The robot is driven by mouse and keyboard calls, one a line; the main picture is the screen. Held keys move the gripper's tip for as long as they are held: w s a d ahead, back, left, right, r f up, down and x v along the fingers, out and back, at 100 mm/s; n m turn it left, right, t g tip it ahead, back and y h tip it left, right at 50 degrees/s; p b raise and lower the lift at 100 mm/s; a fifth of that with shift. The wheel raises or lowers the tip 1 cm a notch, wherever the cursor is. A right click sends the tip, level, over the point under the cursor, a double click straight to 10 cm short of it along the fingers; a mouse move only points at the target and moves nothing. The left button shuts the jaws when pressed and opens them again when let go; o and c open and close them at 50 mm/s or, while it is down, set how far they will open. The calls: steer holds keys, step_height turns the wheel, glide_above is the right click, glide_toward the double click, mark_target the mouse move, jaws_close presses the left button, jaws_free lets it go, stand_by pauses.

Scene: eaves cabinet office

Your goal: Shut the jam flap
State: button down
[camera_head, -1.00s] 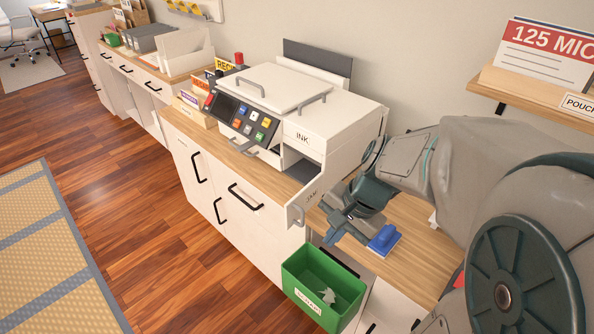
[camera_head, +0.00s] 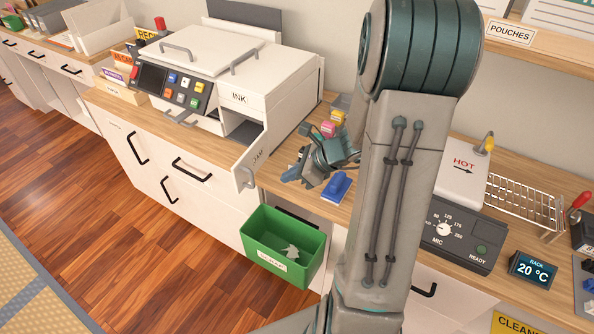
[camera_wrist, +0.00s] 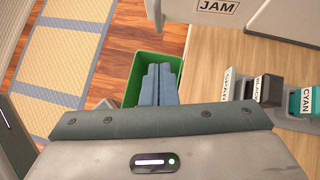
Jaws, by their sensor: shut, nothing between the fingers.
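The white jam flap (camera_head: 253,162), lettered JAM, stands swung out from the lower right side of the white printer (camera_head: 263,85). A dark opening shows behind it, and its grey handle (camera_head: 245,178) is at the free edge. My gripper (camera_head: 296,176) is shut and empty, just right of the flap, above the counter, and appears apart from it. In the wrist view the flap (camera_wrist: 208,12) is at the top, beyond the shut fingers (camera_wrist: 158,85). The flap's hinge is not clear in the wrist view.
A green bin (camera_head: 285,248) with a scrap inside hangs below the counter front. A blue object (camera_head: 336,187) lies beside my gripper. Ink cartridges (camera_wrist: 266,90) stand on the counter. A laminator (camera_head: 458,232) and wire rack (camera_head: 525,202) are to the right.

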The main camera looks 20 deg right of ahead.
steer(key=w+a+f, duration=0.3)
steer(key=w+a, duration=0.1)
steer(key=a, duration=0.1)
steer(key=shift+w+a, duration=0.25)
steer(key=shift+a, duration=0.15)
steer(key=shift+f, duration=0.15)
